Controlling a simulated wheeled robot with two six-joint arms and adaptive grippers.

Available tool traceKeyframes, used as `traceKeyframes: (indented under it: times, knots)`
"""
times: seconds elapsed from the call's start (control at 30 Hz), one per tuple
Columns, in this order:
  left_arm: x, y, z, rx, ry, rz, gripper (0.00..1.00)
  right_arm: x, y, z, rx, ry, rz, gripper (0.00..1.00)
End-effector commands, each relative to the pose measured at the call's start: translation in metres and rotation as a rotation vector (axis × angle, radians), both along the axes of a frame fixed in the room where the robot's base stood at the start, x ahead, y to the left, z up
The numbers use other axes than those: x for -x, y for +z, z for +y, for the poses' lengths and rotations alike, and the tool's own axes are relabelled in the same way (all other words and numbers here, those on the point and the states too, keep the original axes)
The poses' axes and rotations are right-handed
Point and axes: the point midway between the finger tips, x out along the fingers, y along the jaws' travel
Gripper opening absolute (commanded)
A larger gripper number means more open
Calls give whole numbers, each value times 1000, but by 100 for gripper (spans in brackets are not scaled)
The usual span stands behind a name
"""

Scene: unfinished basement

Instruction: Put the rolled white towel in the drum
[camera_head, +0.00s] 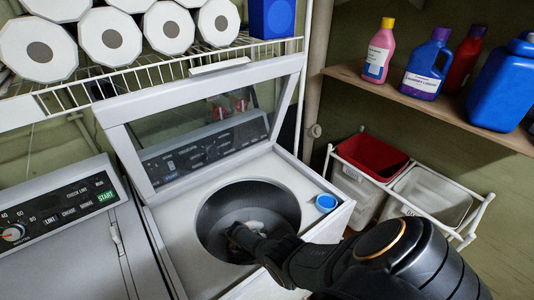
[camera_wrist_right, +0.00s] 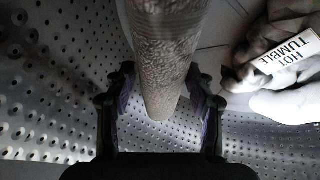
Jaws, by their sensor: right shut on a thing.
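The rolled white towel (camera_wrist_right: 166,45) looks grey and textured in the dim right wrist view. It stands between the two fingers of my right gripper (camera_wrist_right: 160,100), which is shut on it. The drum (camera_wrist_right: 50,75) has a perforated metal wall all around. In the head view my right arm reaches down through the round opening of the drum (camera_head: 216,205), and the right gripper (camera_head: 238,236) is inside it. A small pale patch shows beside the gripper there; I cannot tell if it is the towel. My left gripper is not in view.
Crumpled cloth (camera_wrist_right: 262,40) with a "HOT TUMBLE" label lies in the drum, right of the towel. The washer lid (camera_head: 200,120) stands open behind the opening. A blue cap (camera_head: 326,203) sits on the washer's right edge. A red bin (camera_head: 372,157) stands to the right.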

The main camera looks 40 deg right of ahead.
Motion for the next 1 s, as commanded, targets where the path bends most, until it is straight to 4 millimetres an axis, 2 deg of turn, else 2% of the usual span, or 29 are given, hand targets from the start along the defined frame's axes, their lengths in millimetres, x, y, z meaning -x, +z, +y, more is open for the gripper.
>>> traceKeyframes:
  times: [0.03, 0.23, 0.43, 0.7, 1.0]
  knots:
    - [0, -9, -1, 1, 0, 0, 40, -1, -9, 0, 0, 0, -2, 19]
    - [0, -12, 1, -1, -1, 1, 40, -1, -14, 0, 0, -1, -1, 19]
    - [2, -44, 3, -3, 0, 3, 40, -1, -48, 0, -1, 0, 0, 19]
    - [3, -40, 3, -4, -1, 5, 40, -1, -45, 0, 0, 1, -2, 19]
    - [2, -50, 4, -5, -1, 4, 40, 0, -55, 0, 0, 0, -1, 19]
